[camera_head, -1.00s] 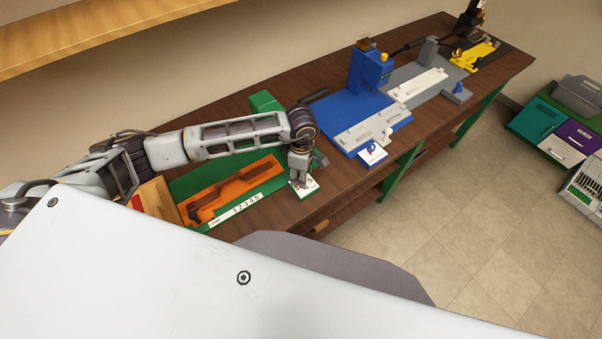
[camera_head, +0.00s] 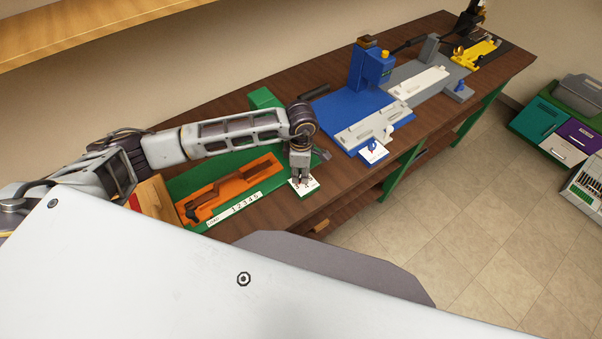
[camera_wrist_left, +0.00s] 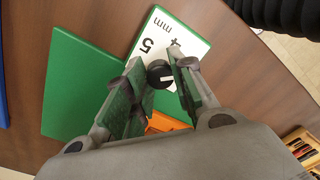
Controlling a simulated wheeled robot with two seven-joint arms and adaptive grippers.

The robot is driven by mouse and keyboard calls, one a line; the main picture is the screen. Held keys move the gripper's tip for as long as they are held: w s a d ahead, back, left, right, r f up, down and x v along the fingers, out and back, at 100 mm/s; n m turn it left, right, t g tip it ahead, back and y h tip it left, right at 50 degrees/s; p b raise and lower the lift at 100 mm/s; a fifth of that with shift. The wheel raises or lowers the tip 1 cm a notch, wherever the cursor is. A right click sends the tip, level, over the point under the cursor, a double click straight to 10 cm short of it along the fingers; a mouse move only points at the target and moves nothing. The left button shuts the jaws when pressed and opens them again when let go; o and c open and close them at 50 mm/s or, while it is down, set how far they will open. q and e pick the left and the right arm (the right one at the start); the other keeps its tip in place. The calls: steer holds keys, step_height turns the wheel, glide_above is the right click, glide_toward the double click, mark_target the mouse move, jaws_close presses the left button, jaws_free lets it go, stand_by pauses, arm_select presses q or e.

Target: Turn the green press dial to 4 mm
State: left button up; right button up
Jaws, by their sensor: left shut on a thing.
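The green press dial shows in the left wrist view as a dark round knob (camera_wrist_left: 160,74) with a white mark, on a white scale plate (camera_wrist_left: 185,45) with a green edge. The figures 4 and 5 and "mm" are readable there. The white mark points to the right side of that picture; I cannot tell which figure it is set to. My left gripper (camera_wrist_left: 163,76) is shut on the knob, one finger on each side. In the head view my left gripper (camera_head: 301,181) reaches down over the plate (camera_head: 310,187) and hides the knob. My right gripper is not in view.
The green press base (camera_head: 190,184) carries an orange fixture (camera_head: 262,165) with a brown part, beside a numbered strip (camera_head: 236,208). Bare brown bench lies between the two presses.

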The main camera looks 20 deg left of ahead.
mark_target(300, 173)
arm_select(q)
steer(key=n+b, duration=0.4)
steer(key=n, duration=0.1)
steer(key=shift+f+n, duration=0.1)
steer(key=shift+n, duration=0.2)
steer(key=shift+n+b, duration=1.05)
steer(key=shift+n, duration=0.95)
steer(key=o, duration=1.1)
steer(key=shift+c, duration=0.2)
step_height(300, 173, up, 12)
steer(key=shift+a, duration=0.2)
